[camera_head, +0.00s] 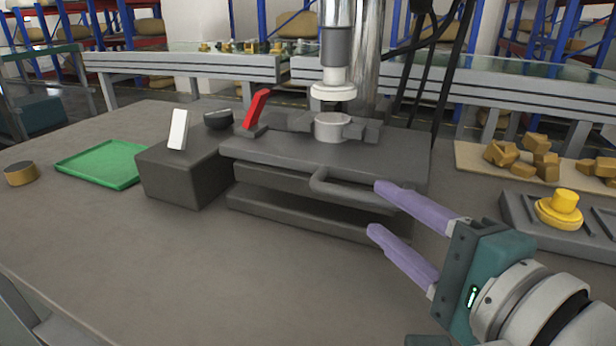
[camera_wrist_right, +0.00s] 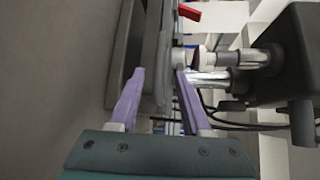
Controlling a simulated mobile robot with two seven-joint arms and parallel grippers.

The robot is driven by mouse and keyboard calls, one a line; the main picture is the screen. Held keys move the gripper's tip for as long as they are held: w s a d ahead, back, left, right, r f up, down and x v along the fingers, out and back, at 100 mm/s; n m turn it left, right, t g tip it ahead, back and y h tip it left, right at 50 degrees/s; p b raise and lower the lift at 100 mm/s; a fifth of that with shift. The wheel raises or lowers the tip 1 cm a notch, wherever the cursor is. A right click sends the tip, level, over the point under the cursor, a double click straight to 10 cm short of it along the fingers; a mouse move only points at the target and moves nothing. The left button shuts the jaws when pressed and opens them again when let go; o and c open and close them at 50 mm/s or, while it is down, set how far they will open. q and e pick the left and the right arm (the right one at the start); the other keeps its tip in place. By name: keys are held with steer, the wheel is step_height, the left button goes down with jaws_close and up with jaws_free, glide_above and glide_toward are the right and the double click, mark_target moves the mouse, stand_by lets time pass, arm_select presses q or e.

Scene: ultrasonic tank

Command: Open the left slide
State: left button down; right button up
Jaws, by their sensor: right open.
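A grey fixture (camera_head: 300,155) stands on the table with a flat top plate and a lower base plate. A curved grey handle (camera_head: 335,189) is on the front of its upper, slide-like part. I cannot tell for certain which part is the left slide. My right gripper (camera_head: 376,208) is open, its two purple fingers pointing left at the handle's right end. In the right wrist view the gripper (camera_wrist_right: 160,73) faces the fixture's edge, with no clear grip on anything. The upper finger overlaps the handle's right end in the head view. My left gripper is out of view.
A red lever (camera_head: 256,108) stands at the fixture's left rear, beside a grey block (camera_head: 184,172) with a white switch (camera_head: 178,130). A green tray (camera_head: 102,163) is further left. A yellow knob (camera_head: 565,202) and several brown pieces (camera_head: 537,158) are at right. The table's front left is clear.

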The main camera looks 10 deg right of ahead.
mark_target(364, 200)
steer(key=b+x, duration=0.1)
steer(key=x, duration=0.5)
steer(key=shift+w, duration=0.1)
jaws_close()
stand_by(1.3)
